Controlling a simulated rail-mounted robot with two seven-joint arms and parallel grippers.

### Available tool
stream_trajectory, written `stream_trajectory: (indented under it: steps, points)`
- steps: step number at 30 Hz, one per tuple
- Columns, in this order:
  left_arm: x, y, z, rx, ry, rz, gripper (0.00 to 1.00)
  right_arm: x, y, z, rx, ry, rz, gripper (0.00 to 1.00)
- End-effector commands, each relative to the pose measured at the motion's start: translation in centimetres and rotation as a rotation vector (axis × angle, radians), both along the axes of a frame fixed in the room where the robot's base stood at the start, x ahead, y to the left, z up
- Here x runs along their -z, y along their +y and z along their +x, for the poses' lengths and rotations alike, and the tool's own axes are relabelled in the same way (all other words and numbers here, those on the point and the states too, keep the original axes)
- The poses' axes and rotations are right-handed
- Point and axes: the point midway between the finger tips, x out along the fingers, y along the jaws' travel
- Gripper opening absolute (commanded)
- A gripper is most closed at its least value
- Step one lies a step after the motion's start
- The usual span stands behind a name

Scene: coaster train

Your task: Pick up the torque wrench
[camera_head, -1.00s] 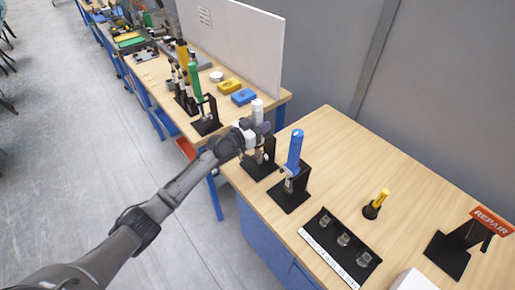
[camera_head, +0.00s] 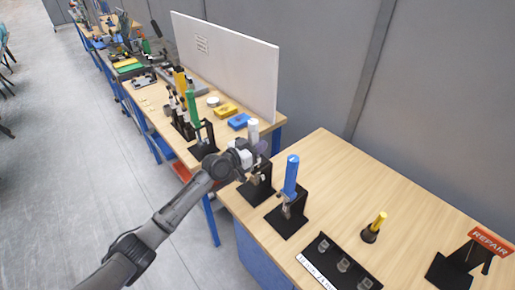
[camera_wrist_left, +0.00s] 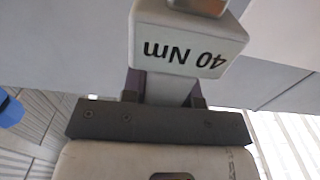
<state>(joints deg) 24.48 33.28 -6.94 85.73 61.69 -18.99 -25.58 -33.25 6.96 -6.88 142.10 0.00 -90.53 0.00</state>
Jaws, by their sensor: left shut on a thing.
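The torque wrench with a white handle (camera_head: 253,131) stands upright at a black stand (camera_head: 257,192) on the near workbench. In the left wrist view its label block (camera_wrist_left: 190,42) reads "40 Nm", upside down. My left gripper (camera_head: 257,152) is shut on this wrench, below the top of its white handle. The gripper and wrist hide much of its lower part, so I cannot tell whether it is clear of the stand. In the left wrist view the gripper fingers (camera_wrist_left: 168,95) sit on both sides of the wrench. My right gripper is not in view.
A blue-handled wrench (camera_head: 291,175) stands in its own black stand just right. A green-handled tool (camera_head: 192,108) stands on the left bench. A yellow-topped tool (camera_head: 379,221), a black socket tray (camera_head: 325,262) and a REPAIR sign (camera_head: 490,242) are farther right. The bench's back is clear.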

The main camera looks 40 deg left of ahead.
Motion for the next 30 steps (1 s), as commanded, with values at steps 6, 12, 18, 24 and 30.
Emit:
stream_trajectory:
  steps: [6,12,18,24,30]
  points:
    - [-1.1,0.3,-0.9,-0.002,-0.006,0.001,0.00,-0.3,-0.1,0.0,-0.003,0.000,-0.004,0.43]
    - [-1.2,0.7,-2.8,-0.001,-0.006,0.001,0.00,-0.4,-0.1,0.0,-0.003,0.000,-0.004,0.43]
    - [-1.1,1.4,-6.3,0.000,-0.005,0.004,0.00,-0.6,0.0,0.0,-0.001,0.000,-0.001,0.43]
    - [-1.0,2.3,-10.5,-0.001,-0.005,0.004,0.00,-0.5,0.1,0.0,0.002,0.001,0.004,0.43]
    - [-1.0,3.0,-13.7,-0.001,-0.004,0.003,0.00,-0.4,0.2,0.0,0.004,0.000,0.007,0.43]
